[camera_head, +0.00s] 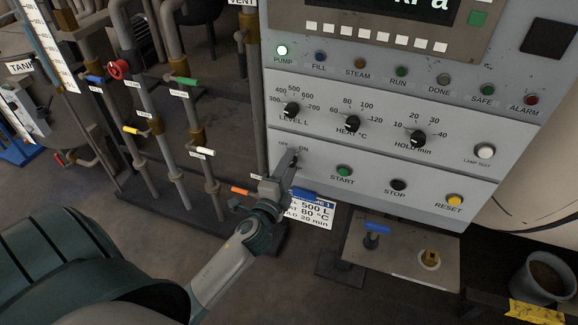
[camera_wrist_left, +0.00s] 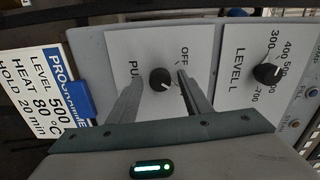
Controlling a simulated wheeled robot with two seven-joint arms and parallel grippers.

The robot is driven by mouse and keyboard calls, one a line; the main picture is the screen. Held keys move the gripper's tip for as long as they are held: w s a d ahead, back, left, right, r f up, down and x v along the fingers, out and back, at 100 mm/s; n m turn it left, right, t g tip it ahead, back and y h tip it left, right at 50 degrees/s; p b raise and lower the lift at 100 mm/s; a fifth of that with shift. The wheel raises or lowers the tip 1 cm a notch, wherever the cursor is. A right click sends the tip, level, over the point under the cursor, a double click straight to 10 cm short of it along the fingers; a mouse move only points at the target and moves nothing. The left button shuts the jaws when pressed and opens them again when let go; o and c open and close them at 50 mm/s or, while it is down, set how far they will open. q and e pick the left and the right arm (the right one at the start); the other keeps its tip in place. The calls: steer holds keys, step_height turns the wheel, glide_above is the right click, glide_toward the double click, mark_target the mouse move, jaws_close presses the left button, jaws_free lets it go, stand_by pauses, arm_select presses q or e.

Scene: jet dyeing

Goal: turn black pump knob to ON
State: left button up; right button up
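The black pump knob (camera_wrist_left: 160,79) sits on the light panel between the OFF and PUMP labels in the wrist view. Its pale mark seems to point to the lower right, away from OFF. In the head view the knob is largely hidden by my left gripper (camera_head: 284,172), which reaches up to the panel under the OFF and ON labels. The gripper is open, with one finger on each side of the knob and a gap to it visible. The ON label is hidden in the wrist view. The PUMP lamp (camera_head: 282,50) glows bright. My right gripper is not in view.
The LEVEL knob (camera_head: 291,110) and green START button (camera_head: 344,171) are close to the gripper. A programme card (camera_head: 312,213) with a blue clip hangs below the panel. Pipes with coloured valve handles stand left. A bucket (camera_head: 543,278) stands at lower right.

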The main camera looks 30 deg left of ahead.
arm_select(q)
steer(key=shift+s, duration=0.15)
steer(key=b+v, duration=0.5)
steer(key=v, duration=1.2)
steer(key=shift+d, duration=0.15)
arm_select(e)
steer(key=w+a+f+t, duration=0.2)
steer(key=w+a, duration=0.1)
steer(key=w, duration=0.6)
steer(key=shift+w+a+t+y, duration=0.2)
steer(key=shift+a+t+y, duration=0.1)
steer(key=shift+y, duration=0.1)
arm_select(q)
steer(key=s+d+f+n+g+h, duration=0.1)
steer(key=d+f+n+g+h, duration=0.15)
steer(key=f, duration=1.55)
steer(key=s+d+f+n+g+h, duration=0.15)
steer(key=d+f+g, duration=0.25)
steer(key=f, duration=1.3)
steer(key=s+d+f+n+g, duration=0.1)
steer(key=s+f+n+g, duration=0.2)
steer(key=s+f, duration=0.8)
steer(key=s+d+f+n+g, duration=0.2)
steer(key=s+f+n+g, duration=0.2)
steer(key=s+f, duration=0.8)
step_height(320, 180, down, 4)
steer(key=shift+s+d+r+n+h, duration=0.2)
steer(key=shift+s+d+n+h, duration=0.1)
steer(key=shift+n+h, duration=0.15)
